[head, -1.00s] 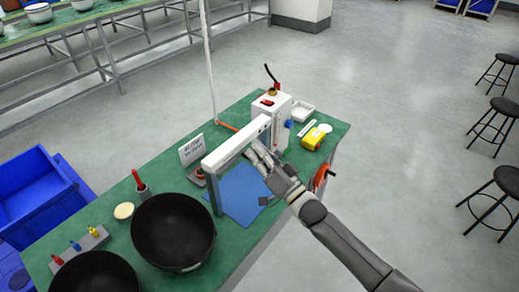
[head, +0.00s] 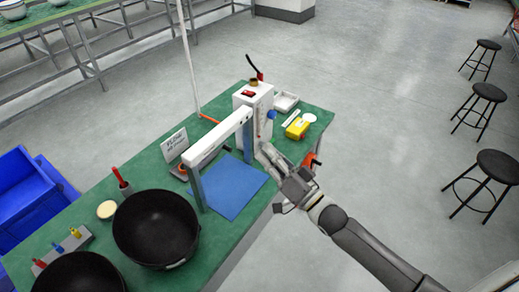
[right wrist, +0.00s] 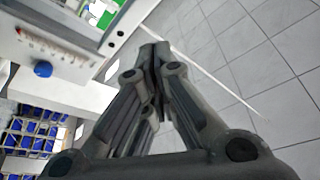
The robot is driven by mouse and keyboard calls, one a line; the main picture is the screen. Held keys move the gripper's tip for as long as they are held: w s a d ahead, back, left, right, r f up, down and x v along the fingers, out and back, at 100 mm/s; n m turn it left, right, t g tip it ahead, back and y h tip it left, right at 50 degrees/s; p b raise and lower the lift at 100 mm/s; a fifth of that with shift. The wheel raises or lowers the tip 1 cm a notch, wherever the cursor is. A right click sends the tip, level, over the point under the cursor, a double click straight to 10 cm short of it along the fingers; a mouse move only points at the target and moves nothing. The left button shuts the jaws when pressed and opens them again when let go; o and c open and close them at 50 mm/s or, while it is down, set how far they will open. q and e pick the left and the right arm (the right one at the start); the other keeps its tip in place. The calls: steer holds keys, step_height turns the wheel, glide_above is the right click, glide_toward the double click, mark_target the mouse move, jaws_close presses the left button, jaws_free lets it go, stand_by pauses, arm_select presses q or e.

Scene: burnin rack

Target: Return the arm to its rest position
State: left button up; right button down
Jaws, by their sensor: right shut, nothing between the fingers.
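My right gripper (head: 264,147) is at the right edge of the green workbench, in front of the white boxy machine (head: 255,112) and right of the blue mat (head: 228,188). In the right wrist view its fingers (right wrist: 155,50) are shut together with nothing between them. There the machine's white face with a scale and blue knob (right wrist: 43,69) lies to the upper left, and I cannot tell how near it is. My right arm comes in from the lower right. My left gripper is not in view.
A white frame (head: 218,138) with a grey post stands over the mat. Two black pots (head: 156,228) sit at the front left of the bench (head: 140,175). A yellow device (head: 297,128) and a white tray (head: 286,102) lie at the back right. Open floor and stools (head: 497,167) are to the right.

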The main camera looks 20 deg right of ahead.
steer(key=shift+s+d, duration=0.1)
steer(key=shift+s, duration=0.05)
stand_by(0.3)
steer(key=s+d+f+g+h, duration=0.1)
steer(key=d+f+g+h, duration=0.15)
steer(key=f, duration=0.95)
steer(key=s+d+f+g+h, duration=0.1)
steer(key=d+f+g+h, duration=0.15)
steer(key=f, duration=0.85)
steer(key=s+d+f+n+g+h, duration=0.1)
steer(key=s+f+g, duration=0.1)
steer(key=s+f, duration=0.45)
steer(key=s+d+f+g+h, duration=0.1)
steer(key=s+f+g+h, duration=0.15)
steer(key=f, duration=0.75)
steer(key=s+f+n+g, duration=0.1)
steer(key=s+f+g, duration=0.1)
steer(key=s+f, duration=0.4)
steer(key=s+a+f+n+g, duration=0.1)
steer(key=s+f+g, duration=0.2)
steer(key=s, duration=1.4)
steer(key=s+a+f+n+g, duration=0.1)
steer(key=s+f+g, duration=0.2)
steer(key=s+f, duration=0.7)
steer(key=shift+s+a+n+h, duration=0.15)
steer(key=shift+s+n+h, duration=0.25)
steer(key=shift+s, duration=0.65)
